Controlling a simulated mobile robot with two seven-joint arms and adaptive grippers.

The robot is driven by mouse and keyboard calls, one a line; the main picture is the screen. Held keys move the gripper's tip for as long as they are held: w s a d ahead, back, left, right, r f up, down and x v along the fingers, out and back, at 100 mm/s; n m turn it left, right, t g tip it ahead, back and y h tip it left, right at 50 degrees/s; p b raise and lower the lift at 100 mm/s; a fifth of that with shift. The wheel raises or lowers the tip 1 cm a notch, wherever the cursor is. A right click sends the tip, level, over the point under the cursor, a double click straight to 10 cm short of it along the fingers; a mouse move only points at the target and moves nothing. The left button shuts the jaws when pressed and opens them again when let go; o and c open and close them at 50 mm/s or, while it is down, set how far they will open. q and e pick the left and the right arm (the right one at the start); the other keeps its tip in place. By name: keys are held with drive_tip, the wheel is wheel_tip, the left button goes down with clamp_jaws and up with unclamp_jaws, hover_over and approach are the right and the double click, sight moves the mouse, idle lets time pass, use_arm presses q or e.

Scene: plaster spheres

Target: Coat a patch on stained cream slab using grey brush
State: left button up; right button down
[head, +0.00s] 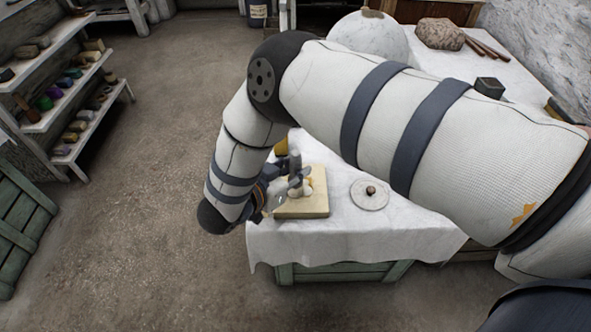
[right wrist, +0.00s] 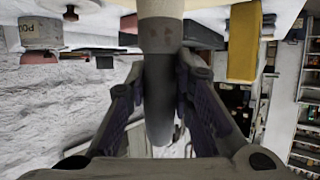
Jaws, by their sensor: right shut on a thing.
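The stained cream slab (head: 300,209) lies on the white-covered table near its left front corner in the head view. My right gripper (head: 293,181) is over the slab, partly hidden by my own wrist. In the right wrist view my right gripper (right wrist: 160,68) is shut on the grey brush (right wrist: 160,100), whose dark grey handle runs between the fingers, with a paler part at the top. The brush (head: 295,160) looks roughly upright in the head view. I cannot tell whether its bristles touch the slab. My left gripper is not in view.
A large plaster sphere (head: 368,40), a stone (head: 440,33) and brown sticks (head: 487,47) are at the back. Shelves (head: 60,90) stand left across open floor.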

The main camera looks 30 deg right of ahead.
sight(292, 159)
drive_tip(key=shift+w+d+f, duration=0.15)
drive_tip(key=shift+w+d, duration=0.35)
drive_tip(key=shift+w, duration=0.25)
drive_tip(key=shift+s+a+r, duration=0.25)
drive_tip(key=shift+s+a, duration=0.15)
drive_tip(key=shift+s, duration=0.2)
drive_tip(key=shift+s+a+f, duration=0.15)
drive_tip(key=shift+s+a, duration=0.2)
drive_tip(key=shift+s, duration=0.3)
drive_tip(key=shift+w+d+f, duration=0.1)
drive_tip(key=shift+w+d, duration=0.3)
drive_tip(key=shift+w, duration=0.25)
drive_tip(key=shift+w+d, duration=0.35)
drive_tip(key=shift+w, duration=0.25)
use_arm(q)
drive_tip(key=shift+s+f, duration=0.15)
